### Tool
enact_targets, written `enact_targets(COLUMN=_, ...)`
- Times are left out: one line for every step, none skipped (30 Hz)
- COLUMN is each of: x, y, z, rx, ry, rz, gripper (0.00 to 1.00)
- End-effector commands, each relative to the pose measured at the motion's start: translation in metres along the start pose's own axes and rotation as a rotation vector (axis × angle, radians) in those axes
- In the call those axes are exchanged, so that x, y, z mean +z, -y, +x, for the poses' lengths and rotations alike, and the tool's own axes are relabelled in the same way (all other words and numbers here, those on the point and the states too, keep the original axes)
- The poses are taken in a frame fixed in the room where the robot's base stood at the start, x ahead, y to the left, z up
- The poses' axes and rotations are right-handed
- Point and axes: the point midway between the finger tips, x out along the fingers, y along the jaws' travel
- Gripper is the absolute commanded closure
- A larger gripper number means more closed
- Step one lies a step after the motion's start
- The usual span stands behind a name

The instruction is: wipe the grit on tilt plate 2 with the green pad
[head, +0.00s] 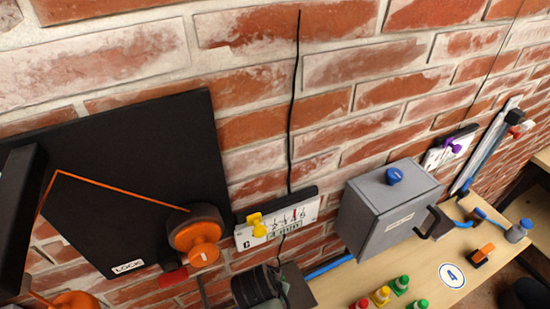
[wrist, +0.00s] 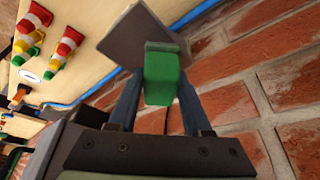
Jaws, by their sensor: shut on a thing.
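In the wrist view my gripper (wrist: 160,82) is shut on a green block, which I take to be the green pad (wrist: 164,70). A flat grey plate (wrist: 140,34) shows just beyond the pad's far end. I cannot tell whether they touch or whether this is tilt plate 2. No number and no grit can be made out on it. In the head view a dark part of mine at the bottom centre stands close to the wall, with a grey-brown plate edge (head: 298,286) beside it. The green pad is hidden there.
A grey box (head: 380,222) with a black handle stands out right. Several small cones (head: 382,295) stand on the wooden bench (head: 440,290).

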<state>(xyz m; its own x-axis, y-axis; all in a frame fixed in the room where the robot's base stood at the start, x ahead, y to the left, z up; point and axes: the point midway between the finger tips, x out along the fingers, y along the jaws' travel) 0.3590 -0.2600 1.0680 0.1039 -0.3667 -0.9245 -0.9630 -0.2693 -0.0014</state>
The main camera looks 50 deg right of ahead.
Motion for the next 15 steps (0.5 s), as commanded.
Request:
enact_targets(x=-0.005, y=0.001, z=-0.008, rx=-0.001, ry=-0.001, rz=0.0, gripper=1.0)
enact_targets(x=-0.007, y=0.001, z=-0.011, rx=-0.001, ry=-0.001, rz=0.0, gripper=1.0)
enact_targets(x=-0.009, y=0.001, z=-0.013, rx=-0.002, ry=-0.001, rz=-0.001, gripper=1.0)
enact_targets(x=-0.011, y=0.001, z=-0.016, rx=-0.002, ry=-0.001, rz=-0.002, gripper=1.0)
enact_targets(x=-0.012, y=0.002, z=-0.018, rx=-0.002, ry=-0.001, rz=-0.002, gripper=1.0)
enact_targets(x=-0.015, y=0.002, z=-0.021, rx=-0.002, ry=-0.001, rz=-0.003, gripper=1.0)
enact_targets(x=-0.016, y=0.002, z=-0.023, rx=-0.002, ry=-0.001, rz=-0.003, gripper=1.0)
enact_targets(x=-0.018, y=0.002, z=-0.025, rx=-0.002, ry=-0.001, rz=-0.004, gripper=1.0)
enact_targets(x=-0.019, y=0.002, z=-0.027, rx=-0.002, ry=-0.001, rz=-0.004, gripper=1.0)
enact_targets(x=-0.021, y=0.002, z=-0.029, rx=-0.002, ry=0.0, rz=-0.004, gripper=1.0)
enact_targets(x=-0.021, y=0.002, z=-0.03, rx=-0.002, ry=0.0, rz=-0.004, gripper=1.0)
enact_targets(x=-0.022, y=0.002, z=-0.031, rx=-0.002, ry=0.0, rz=-0.005, gripper=1.0)
enact_targets(x=-0.023, y=0.003, z=-0.031, rx=-0.002, ry=0.0, rz=-0.005, gripper=1.0)
enact_targets(x=-0.023, y=0.003, z=-0.031, rx=-0.002, ry=0.0, rz=-0.005, gripper=1.0)
enact_targets(x=-0.023, y=0.003, z=-0.031, rx=-0.002, ry=0.0, rz=-0.005, gripper=1.0)
